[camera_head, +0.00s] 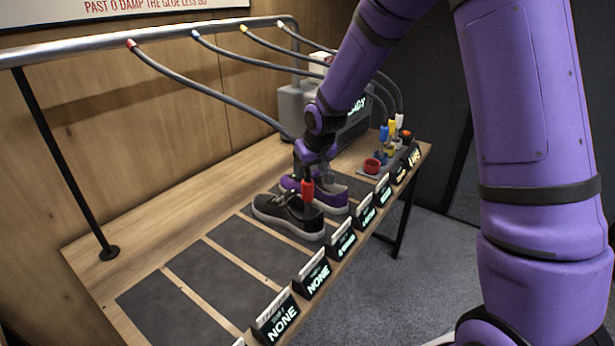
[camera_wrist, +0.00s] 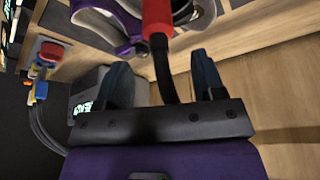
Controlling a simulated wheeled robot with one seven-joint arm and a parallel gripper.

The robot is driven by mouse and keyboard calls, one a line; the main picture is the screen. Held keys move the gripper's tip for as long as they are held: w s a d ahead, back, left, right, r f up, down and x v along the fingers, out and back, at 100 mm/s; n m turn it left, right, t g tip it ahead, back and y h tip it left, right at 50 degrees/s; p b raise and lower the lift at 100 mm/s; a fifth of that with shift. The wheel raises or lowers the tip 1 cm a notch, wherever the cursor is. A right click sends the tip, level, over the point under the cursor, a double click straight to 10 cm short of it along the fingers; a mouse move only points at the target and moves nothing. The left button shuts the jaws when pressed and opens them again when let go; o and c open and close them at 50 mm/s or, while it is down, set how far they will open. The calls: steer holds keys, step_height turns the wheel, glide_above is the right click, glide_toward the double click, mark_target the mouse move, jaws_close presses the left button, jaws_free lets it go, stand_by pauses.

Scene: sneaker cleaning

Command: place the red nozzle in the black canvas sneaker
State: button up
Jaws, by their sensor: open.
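The red nozzle (camera_head: 307,190) stands upright at the opening of the black canvas sneaker (camera_head: 277,211); its lower end overlaps the shoe, and I cannot tell how deep it sits. My gripper (camera_head: 308,170) is directly above the nozzle, pointing down. In the wrist view my gripper (camera_wrist: 161,62) has its two dark fingers wide apart. The red nozzle (camera_wrist: 157,14) lies beyond the fingertips, and its dark hose (camera_wrist: 165,75) runs between the fingers without either finger touching it. The black sneaker is not clearly seen in the wrist view.
A purple sneaker (camera_head: 334,196) stands close behind the black one. A red ring holder (camera_head: 373,165) and blue (camera_head: 384,132), yellow (camera_head: 392,127) and white nozzles stand at the table's far end. Hoses hang from the metal rail (camera_head: 100,40). Display signs (camera_head: 275,318) line the front edge. The near mats (camera_head: 160,306) are empty.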

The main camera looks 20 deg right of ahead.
steer(key=s+d+r+m, duration=0.1)
steer(key=s+d+r, duration=0.1)
steer(key=s+r, duration=0.75)
steer(key=s+d+r, duration=0.3)
steer(key=s+r, duration=0.6)
steer(key=r, duration=0.2)
steer(key=s+d+r, duration=0.1)
steer(key=s, duration=0.7)
steer(key=s+r, duration=0.1)
steer(key=s, duration=0.8)
steer(key=shift+s+d+r+m+t+h, duration=0.25)
steer(key=shift+d+r+m+t+h, duration=0.05)
steer(key=shift+d+m+t, duration=0.1)
